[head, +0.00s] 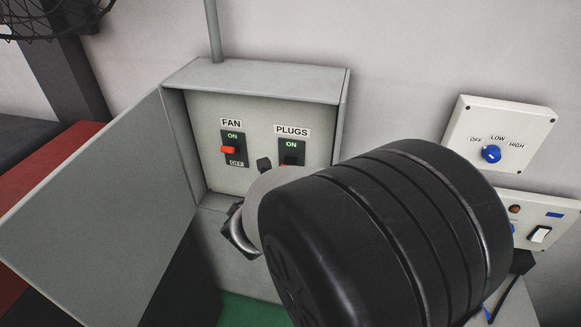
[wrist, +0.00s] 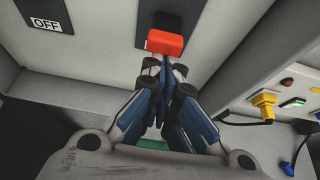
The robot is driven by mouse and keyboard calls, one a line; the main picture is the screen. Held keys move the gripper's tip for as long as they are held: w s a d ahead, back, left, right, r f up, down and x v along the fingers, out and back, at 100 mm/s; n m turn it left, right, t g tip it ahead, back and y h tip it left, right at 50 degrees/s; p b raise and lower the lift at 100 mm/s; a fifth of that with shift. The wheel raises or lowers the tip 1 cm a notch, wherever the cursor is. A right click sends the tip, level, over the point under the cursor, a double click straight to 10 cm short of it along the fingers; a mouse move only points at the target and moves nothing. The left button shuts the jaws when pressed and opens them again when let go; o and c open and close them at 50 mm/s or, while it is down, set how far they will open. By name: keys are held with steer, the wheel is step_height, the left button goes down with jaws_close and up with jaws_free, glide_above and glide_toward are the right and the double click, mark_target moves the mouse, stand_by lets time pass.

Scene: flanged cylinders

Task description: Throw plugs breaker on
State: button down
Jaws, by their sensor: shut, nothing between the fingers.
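The grey breaker box (head: 265,82) stands open on the wall. Inside, the PLUGS breaker (head: 291,146) has a black plate with ON at its top; my arm hides its lower part. Its red lever shows in the wrist view (wrist: 166,42), sticking out from the plate. My gripper (wrist: 168,72) is shut and empty, its fingertips just under the lever; I cannot tell if they touch it. In the head view my wrist hides most of the gripper. The FAN breaker (head: 234,140), left of PLUGS, has a red lever near mid-height.
The box's door (head: 100,200) hangs open to the left. To the right are a panel with a blue OFF-LOW-HIGH knob (head: 491,154) and a lower panel with a white rocker switch (head: 540,234). A yellow plug (wrist: 264,102) with a cable shows at right in the wrist view.

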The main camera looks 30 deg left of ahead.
steer(key=shift+s+r+g+p, duration=0.1)
steer(key=shift+r+g+p, duration=0.5)
steer(key=shift+g+p, duration=0.35)
steer(key=shift+r, duration=0.1)
steer(key=shift+d+r+p, duration=0.1)
steer(key=shift+r+p, duration=0.5)
steer(key=shift+r, duration=0.15)
steer(key=shift+r, duration=0.1)
